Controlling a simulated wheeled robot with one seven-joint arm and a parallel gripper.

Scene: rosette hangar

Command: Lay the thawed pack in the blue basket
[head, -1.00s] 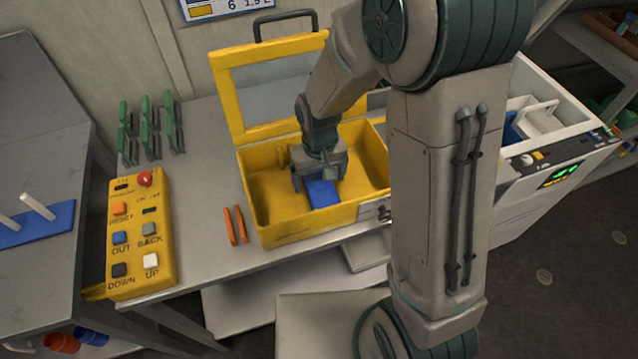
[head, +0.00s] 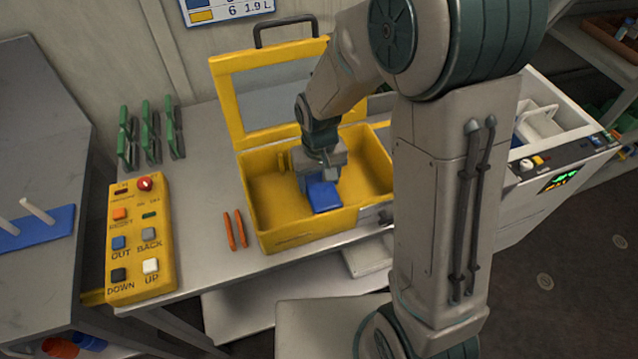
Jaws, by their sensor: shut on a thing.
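The blue pack (head: 323,198) is inside the open yellow box (head: 268,197) on the bench, in the head view. My gripper (head: 320,179) reaches down into the box and is shut on the pack's far part. The near part of the pack sticks out towards the camera. I cannot tell whether the pack still touches the box floor. The fingertips are partly hidden by the gripper body. I cannot make out a blue basket.
The yellow box's lid (head: 270,88) stands open behind. Two orange sticks (head: 235,229) and a yellow button panel (head: 141,238) lie to its left, with green clips (head: 149,130) farther back. A white machine (head: 550,130) stands right, partly behind my arm.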

